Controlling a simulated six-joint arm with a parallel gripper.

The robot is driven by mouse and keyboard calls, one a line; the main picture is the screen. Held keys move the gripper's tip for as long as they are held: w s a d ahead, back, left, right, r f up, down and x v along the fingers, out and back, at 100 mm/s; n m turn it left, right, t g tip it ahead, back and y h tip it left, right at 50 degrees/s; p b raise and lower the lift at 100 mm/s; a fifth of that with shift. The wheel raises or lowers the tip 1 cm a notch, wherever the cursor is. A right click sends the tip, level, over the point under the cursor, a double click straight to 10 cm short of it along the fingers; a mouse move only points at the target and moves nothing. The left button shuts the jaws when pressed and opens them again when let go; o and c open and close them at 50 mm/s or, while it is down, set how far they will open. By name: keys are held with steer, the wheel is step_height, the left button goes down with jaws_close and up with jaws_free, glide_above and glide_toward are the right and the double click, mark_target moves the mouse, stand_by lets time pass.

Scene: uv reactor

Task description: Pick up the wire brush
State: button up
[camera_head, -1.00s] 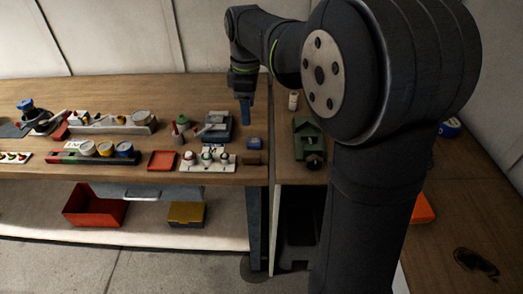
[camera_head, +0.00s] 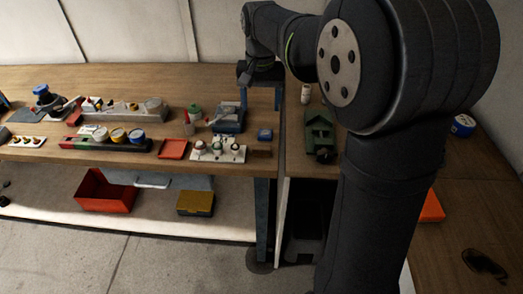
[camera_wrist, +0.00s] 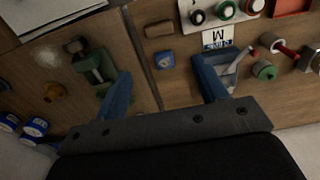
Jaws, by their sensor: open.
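I cannot pick out a wire brush with certainty. My gripper (camera_head: 259,96) hangs above the back right of the bench, behind this piece. In the wrist view my gripper's (camera_wrist: 163,86) two blue fingers are wide apart with nothing between them. A small blue box (camera_wrist: 165,60) lies below, between the fingers and the brown piece.
A blue-grey device (camera_head: 229,119) stands left of the blue box. A green vise-like tool (camera_head: 319,132) stands right of the bench gap. A dark, unclear object (camera_head: 485,263) lies far right.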

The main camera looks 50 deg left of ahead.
mark_target(262, 147)
steer(key=f, duration=1.7)
steer(key=shift+d, duration=0.2)
steer(key=c, duration=0.7)
